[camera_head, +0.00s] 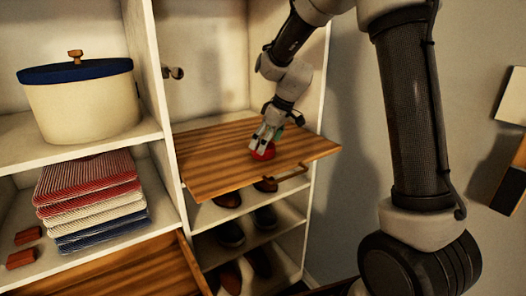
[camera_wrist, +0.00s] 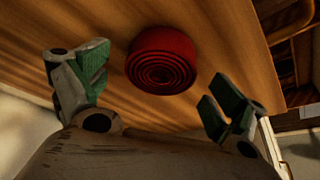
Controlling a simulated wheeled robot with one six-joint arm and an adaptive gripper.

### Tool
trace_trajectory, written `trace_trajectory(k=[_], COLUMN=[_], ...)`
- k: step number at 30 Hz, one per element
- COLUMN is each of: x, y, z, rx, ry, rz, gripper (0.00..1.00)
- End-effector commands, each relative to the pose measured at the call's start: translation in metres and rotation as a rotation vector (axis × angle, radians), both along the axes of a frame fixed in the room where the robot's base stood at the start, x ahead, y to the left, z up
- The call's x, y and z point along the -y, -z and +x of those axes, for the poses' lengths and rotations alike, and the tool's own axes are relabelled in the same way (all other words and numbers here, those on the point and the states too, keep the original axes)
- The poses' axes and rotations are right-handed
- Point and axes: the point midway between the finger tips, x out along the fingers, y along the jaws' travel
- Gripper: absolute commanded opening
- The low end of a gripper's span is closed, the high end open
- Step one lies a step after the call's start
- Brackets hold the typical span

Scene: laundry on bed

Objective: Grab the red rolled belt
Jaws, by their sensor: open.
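The red rolled belt (camera_head: 264,153) sits on a striped wooden board (camera_head: 205,176) in the head view. It shows as a tight red coil in the wrist view (camera_wrist: 161,60), on the bare wood (camera_wrist: 225,40). My gripper (camera_head: 262,142) is right at the belt in the head view, its fingers hiding part of it. In the wrist view my gripper (camera_wrist: 157,85) has its two green-padded fingers spread wide, with the belt between and beyond them. No finger visibly touches the belt in that view.
Left of the board are a cream pot with a blue lid (camera_head: 82,98), a stack of striped folded cloths (camera_head: 90,195) and red blocks (camera_head: 22,258). Shoes (camera_head: 231,234) stand on shelves below the board. The board around the belt is clear.

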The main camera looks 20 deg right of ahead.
Motion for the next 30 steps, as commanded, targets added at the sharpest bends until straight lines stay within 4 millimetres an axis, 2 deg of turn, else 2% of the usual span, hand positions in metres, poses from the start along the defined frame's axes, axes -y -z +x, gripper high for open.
trace_trajectory(k=[8, 15, 17, 25, 30], x=[-0.002, -0.002, -0.002, -0.002, -0.002], y=[0.005, 0.005, 0.005, 0.003, -0.021], z=[0.002, 0.002, 0.002, 0.002, 0.002], rx=[0.001, 0.001, 0.001, 0.002, 0.006], ry=[0.0, 0.0, 0.0, 0.001, 0.0], rz=[0.0, -0.001, -0.001, -0.001, 0.0], gripper=[0.93, 0.49, 0.42, 0.42, 0.42])
